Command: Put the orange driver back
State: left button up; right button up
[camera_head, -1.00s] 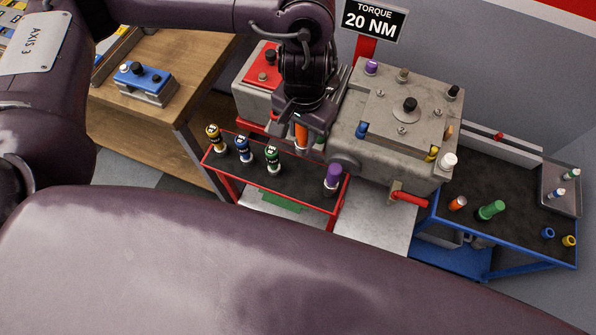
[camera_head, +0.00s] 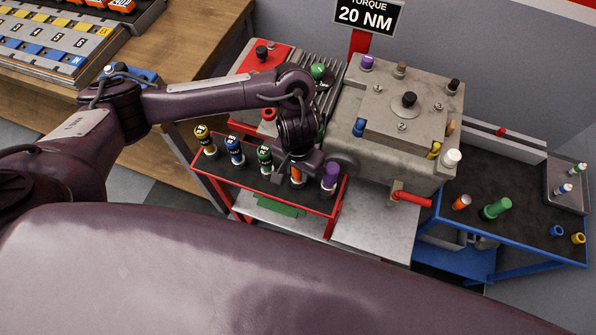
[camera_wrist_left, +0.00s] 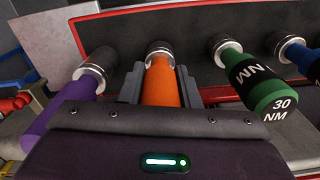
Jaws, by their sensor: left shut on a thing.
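The orange driver (camera_head: 297,174) is between the fingers of my left gripper (camera_head: 296,168), which is shut on it. It is over the red-framed rack (camera_head: 262,196), in line between the green driver (camera_head: 265,160) and the purple driver (camera_head: 330,176). In the left wrist view the orange driver (camera_wrist_left: 161,84) points at the rack's dark top, with a metal collar (camera_wrist_left: 159,48) at its far end like those at its neighbours. The purple driver (camera_wrist_left: 68,104) and the green driver (camera_wrist_left: 262,82) stand apart from the fingers. My right gripper is not in view.
The blue driver (camera_head: 234,150) and yellow driver (camera_head: 205,139) stand at the rack's left. A grey gearbox block (camera_head: 372,125) is close behind on the right. A blue-framed cart (camera_head: 470,235) stands further right, and a wooden bench (camera_head: 200,50) at the left.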

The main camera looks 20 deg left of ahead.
pick_arm(q)
jog(key=shift+f, duration=0.4)
jog(key=o, duration=1.1)
notch_tip(320, 180, up, 11)
jog(key=p, duration=0.3)
jog(key=shift+r+p, duration=0.15)
jog(key=shift+p, duration=0.25)
jog(key=shift+r, duration=0.45)
